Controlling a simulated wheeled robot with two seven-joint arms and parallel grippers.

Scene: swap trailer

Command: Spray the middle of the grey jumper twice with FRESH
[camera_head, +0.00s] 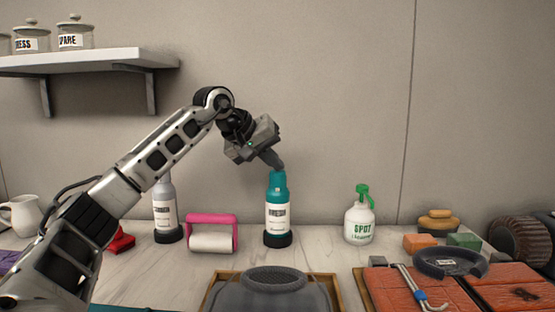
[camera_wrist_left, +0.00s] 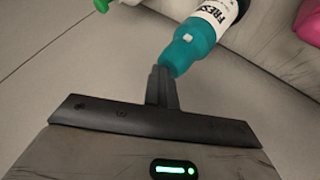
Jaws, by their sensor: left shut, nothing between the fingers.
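The FRESH bottle (camera_head: 278,205) is teal with a white label and dark base, standing upright on the counter; FRESH reads on its label in the left wrist view (camera_wrist_left: 190,48). My left gripper (camera_head: 278,163) is shut and empty, its fingertips right at the bottle's top; in the left wrist view the closed fingers (camera_wrist_left: 163,85) overlap the teal top. I cannot tell whether they touch or press it. The grey jumper (camera_head: 258,297), with a dark ribbed collar, lies in front of the bottle, cut off by the lower edge. My right gripper is not in view.
A wooden board (camera_head: 215,288) lies under the jumper. A grey bottle (camera_head: 165,205) and pink-handled roller (camera_head: 211,233) stand left; the SPOT bottle (camera_head: 359,222) stands right. Blocks, a dark dish (camera_head: 448,263) and orange boards (camera_head: 425,288) crowd the right. A shelf (camera_head: 90,60) hangs upper left.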

